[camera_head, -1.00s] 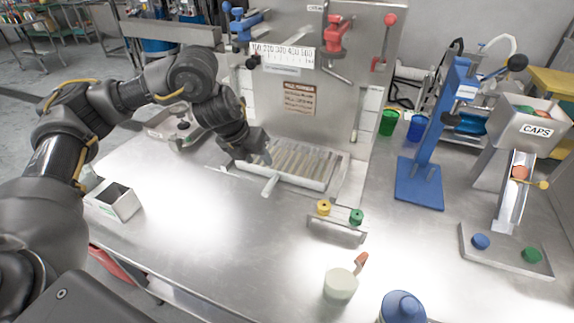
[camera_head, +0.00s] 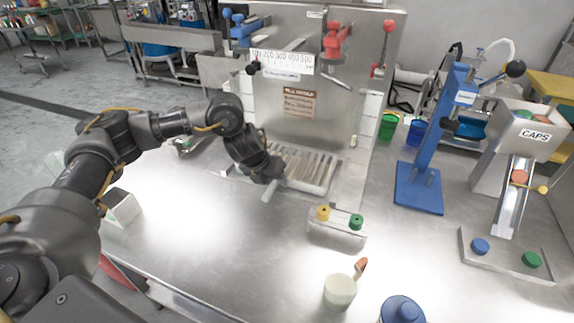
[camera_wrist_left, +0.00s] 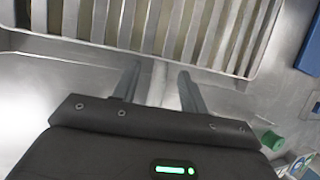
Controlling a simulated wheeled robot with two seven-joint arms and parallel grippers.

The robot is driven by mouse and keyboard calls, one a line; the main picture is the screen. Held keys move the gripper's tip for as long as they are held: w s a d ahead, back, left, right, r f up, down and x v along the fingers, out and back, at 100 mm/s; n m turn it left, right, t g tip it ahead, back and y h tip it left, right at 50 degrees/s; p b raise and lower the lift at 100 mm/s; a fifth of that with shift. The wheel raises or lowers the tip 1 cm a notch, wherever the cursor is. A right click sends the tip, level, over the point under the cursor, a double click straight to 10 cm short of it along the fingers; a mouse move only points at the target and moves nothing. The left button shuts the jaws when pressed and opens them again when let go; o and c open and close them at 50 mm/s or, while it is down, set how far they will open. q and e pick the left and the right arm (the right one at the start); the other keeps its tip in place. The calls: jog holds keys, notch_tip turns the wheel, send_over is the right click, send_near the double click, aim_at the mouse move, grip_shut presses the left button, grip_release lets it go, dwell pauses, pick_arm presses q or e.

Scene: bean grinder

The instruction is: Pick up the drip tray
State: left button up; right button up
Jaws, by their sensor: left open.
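The drip tray (camera_head: 312,170) is a metal tray with slats at the foot of the upright steel machine. A short pale handle (camera_head: 269,191) sticks out of its front. In the left wrist view the slatted tray (camera_wrist_left: 150,45) fills the top. My left gripper (camera_head: 270,181) is at the tray's front, at the handle, with its fingertips mostly hidden in the head view. In the left wrist view my left gripper (camera_wrist_left: 160,80) is open, its two fingers pointing at the tray's front edge, with the handle apparently between them. My right gripper is not in view.
A small metal holder (camera_head: 337,236) with a yellow and a green knob stands just right of the tray's front. A blue press stand (camera_head: 419,185) is farther right. A pale cup (camera_head: 339,291) and a blue-lidded container (camera_head: 402,308) stand at the front.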

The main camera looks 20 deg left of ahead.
pick_arm(q)
jog(key=shift+f, duration=0.15)
grip_shut()
jog(key=shift+w, duration=0.1)
dwell(0.3)
